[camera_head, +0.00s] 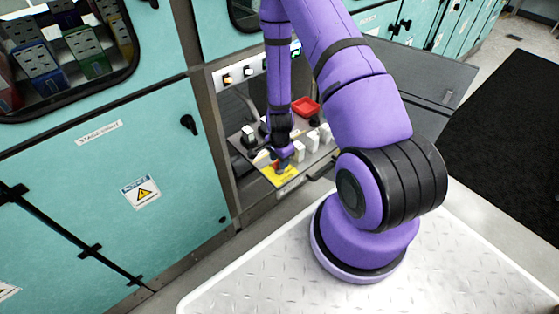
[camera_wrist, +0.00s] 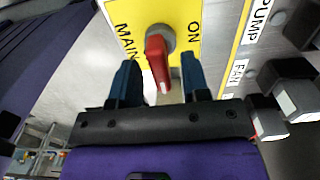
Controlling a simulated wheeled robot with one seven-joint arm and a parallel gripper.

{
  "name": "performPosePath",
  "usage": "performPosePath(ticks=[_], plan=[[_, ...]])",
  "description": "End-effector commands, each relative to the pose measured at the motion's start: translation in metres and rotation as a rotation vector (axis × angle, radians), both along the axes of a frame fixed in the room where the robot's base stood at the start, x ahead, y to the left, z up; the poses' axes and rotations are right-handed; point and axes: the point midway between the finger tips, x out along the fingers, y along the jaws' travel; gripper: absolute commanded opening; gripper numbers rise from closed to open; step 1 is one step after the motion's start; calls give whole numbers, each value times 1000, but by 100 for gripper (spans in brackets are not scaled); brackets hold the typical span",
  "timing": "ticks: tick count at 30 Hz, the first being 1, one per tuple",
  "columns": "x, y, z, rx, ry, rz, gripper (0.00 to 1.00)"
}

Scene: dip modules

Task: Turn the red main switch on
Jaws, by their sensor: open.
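The red main switch (camera_wrist: 158,62) is a red handle on a grey round base, set on a yellow plate (camera_wrist: 183,15) marked MAIN and ON, in the wrist view. Its handle points down toward my gripper, slightly tilted. My gripper (camera_wrist: 159,82) is open, with one blue finger on each side of the red handle's lower end. I cannot tell whether the fingers touch it. In the head view my gripper (camera_head: 282,163) is at the yellow plate (camera_head: 275,176) inside the open cabinet, and the red handle is hidden there.
Black switches (camera_wrist: 285,85) and PUMP and FAN labels lie right of the plate in the wrist view. In the head view, white switches (camera_head: 312,141) and a red tray-like part (camera_head: 306,107) are close by. An open grey door (camera_head: 430,80) stands right of the cabinet.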

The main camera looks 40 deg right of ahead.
Motion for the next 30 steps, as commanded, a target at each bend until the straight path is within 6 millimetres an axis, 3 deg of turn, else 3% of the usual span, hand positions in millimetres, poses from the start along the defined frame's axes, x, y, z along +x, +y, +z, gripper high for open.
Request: performPosePath(ticks=[12, 13, 18, 30], plan=[[0, 0, -7, 0, -1, 0, 43], [0, 0, -7, 0, -1, 0, 40], [0, 0, -7, 0, -1, 0, 1], [0, 0, -7, 0, -1, 47, 0]])
